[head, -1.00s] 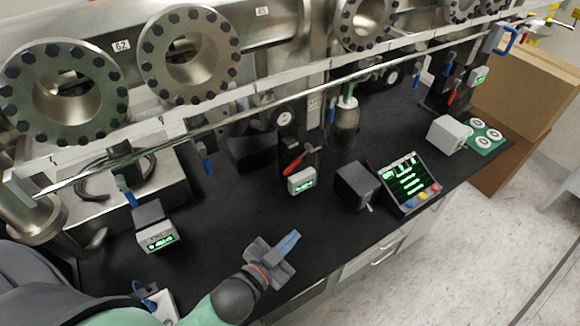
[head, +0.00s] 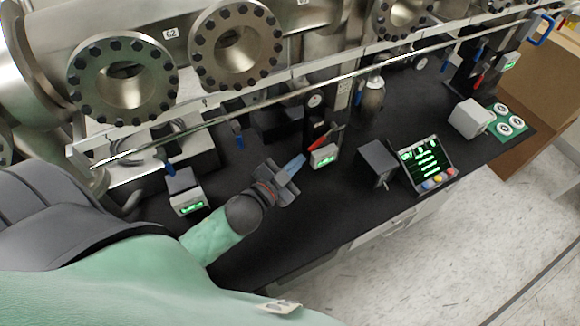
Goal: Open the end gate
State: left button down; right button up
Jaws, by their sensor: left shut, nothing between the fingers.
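No part is plainly marked as the end gate, so I cannot tell which one it is. A red lever (head: 317,142) stands near the bench's middle, behind a small box with a green display (head: 323,156). Another red lever (head: 479,80) is at the far right, near a second green display (head: 510,61) and a large blue handle (head: 541,28). My left gripper (head: 295,164) is shut and empty, just left of the middle display box and short of the middle red lever. Whether it touches the box is unclear. My right gripper is not in view.
A metal rail (head: 230,121) crosses above the bench, with flanged ports (head: 235,45) behind it. A grey box (head: 377,163) and a control panel (head: 427,163) stand right of my gripper. A pale box (head: 470,119) is farther right. The black bench front (head: 290,235) is clear.

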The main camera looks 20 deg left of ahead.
pick_arm(q)
send_near(319, 142)
notch_tip(319, 142, up, 3)
jog(key=w+d, duration=0.2)
jog(key=w, duration=0.1)
jog(key=shift+w+a+f, duration=0.1)
jog(key=shift+w+f, duration=0.85)
jog(key=shift+f, duration=0.2)
jog(key=shift+w+a+f, duration=0.1)
jog(key=shift+w+f, duration=0.35)
jog(key=shift+f, duration=0.05)
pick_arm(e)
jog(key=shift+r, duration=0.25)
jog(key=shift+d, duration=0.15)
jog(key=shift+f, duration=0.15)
